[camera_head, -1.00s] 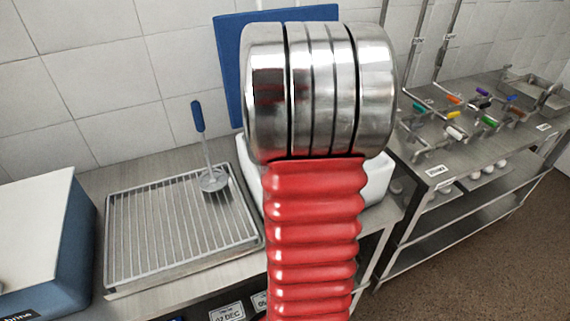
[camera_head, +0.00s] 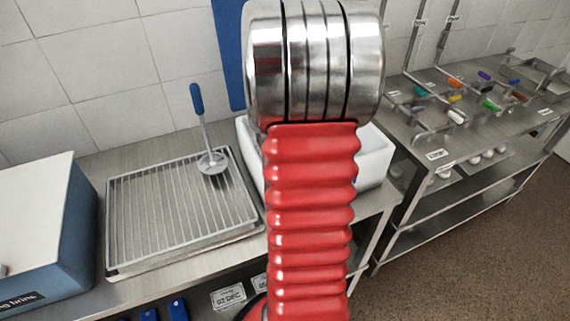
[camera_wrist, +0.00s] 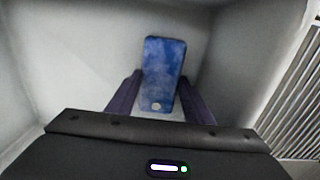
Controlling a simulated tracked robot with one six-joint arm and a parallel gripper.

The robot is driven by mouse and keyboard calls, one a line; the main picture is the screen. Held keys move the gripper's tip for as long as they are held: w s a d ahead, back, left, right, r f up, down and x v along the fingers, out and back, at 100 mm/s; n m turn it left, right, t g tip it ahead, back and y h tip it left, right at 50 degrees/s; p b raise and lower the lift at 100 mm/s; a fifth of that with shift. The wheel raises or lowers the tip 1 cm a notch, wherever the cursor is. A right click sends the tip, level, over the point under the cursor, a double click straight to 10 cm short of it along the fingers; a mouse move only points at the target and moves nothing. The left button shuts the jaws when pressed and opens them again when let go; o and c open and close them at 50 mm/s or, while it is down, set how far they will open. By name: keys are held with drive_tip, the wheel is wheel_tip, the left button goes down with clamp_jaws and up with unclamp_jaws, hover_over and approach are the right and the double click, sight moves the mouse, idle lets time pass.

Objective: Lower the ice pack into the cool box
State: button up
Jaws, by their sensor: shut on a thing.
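The ice pack (camera_wrist: 165,70) is a blue, mottled slab with a pale round mark at its near end. My gripper (camera_wrist: 160,78) is shut on it, with one dark purple finger on each side. In the wrist view they are over the white interior of the cool box (camera_wrist: 70,60), with pale walls around them. I cannot tell whether the pack touches the floor. In the head view the white cool box (camera_head: 372,160) stands on the steel counter, mostly hidden behind my red arm. The gripper and pack are hidden there.
A wire rack tray (camera_head: 150,215) with a blue-handled ladle (camera_head: 200,125) is left of the box. A blue-and-white container (camera_head: 45,235) is farther left. A blue panel (camera_head: 228,50) stands behind. A shelved steel table (camera_head: 470,150) is at right.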

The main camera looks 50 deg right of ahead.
drive_tip(key=o, duration=1.4)
drive_tip(key=shift+c, duration=0.2)
drive_tip(key=o, duration=0.3)
drive_tip(key=shift+o, duration=0.2)
drive_tip(key=shift+w, duration=0.15)
drive_tip(key=shift+r, duration=0.15)
wheel_tip(320, 180, up, 15)
idle(1.4)
idle(0.5)
